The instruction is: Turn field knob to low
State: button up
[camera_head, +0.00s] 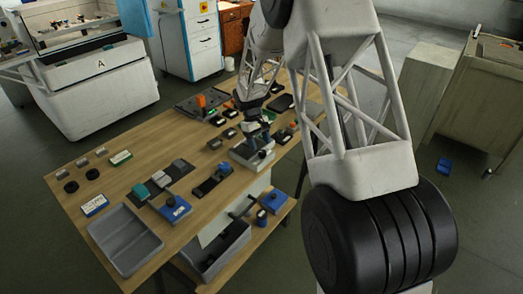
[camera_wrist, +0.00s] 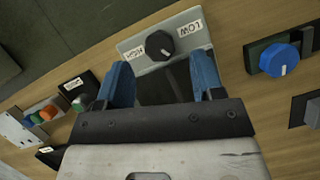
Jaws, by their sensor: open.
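A black round knob (camera_wrist: 158,45) with a short white mark sits on a light grey panel (camera_wrist: 128,45) in the wrist view. The panel carries a LOW label (camera_wrist: 189,28) at its upper right and a HIGH label (camera_wrist: 133,53) at its left. The white mark is on the knob's lower right side. My gripper (camera_wrist: 161,64) is open, with one blue finger to either side below the knob and nothing between them. The knob shows in the gap beyond the fingertips; contact is not visible. In the head view my gripper (camera_head: 257,142) is over the grey box (camera_head: 242,156) at the table's edge.
A blue knob (camera_wrist: 280,60) is to the right in the wrist view. A box with a green button (camera_wrist: 79,101) and one with coloured buttons (camera_wrist: 20,128) are to the left. A grey tray (camera_head: 125,262) and several small devices occupy the wooden table (camera_head: 140,137).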

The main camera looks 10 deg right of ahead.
aim_at(262, 152)
jog(key=shift+x, duration=1.85)
jog(key=c, duration=0.9)
jog(key=shift+n, duration=0.3)
jog(key=shift+a+n+t+h, duration=0.1)
jog(key=shift+n+t+h, duration=0.35)
jog(key=shift+n, duration=0.85)
jog(key=shift+n+t+h, duration=0.35)
jog(key=shift+n+h, duration=0.1)
jog(key=shift+n, duration=0.85)
jog(key=o, duration=0.9)
